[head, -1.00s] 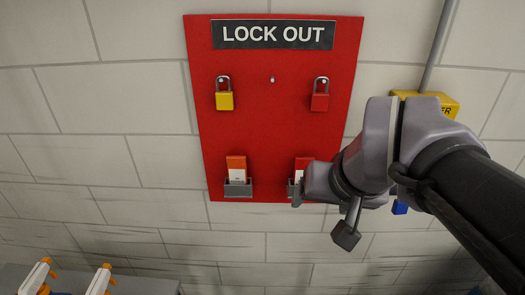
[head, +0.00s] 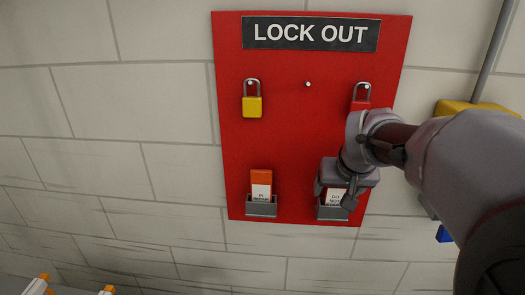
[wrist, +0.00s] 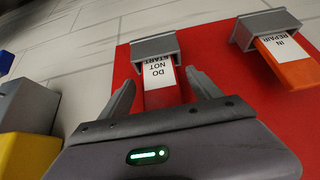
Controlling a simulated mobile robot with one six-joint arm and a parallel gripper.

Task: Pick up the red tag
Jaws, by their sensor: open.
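The red tag (wrist: 163,97), with a white "DO NOT START" label, sits in a grey holder (wrist: 156,50) on the red lock-out board. In the head view the tag's white label (head: 336,196) shows in the right holder, partly covered by my gripper. My gripper (wrist: 163,85) is open, with one finger on each side of the red tag in the wrist view. I cannot tell whether either finger touches it.
An orange-topped "IN REPAIR" tag (head: 261,184) sits in the left holder (head: 261,208). A yellow padlock (head: 252,107) and a red padlock (head: 361,104) hang above. A yellow box (head: 462,106) is on the wall at right, behind my arm.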

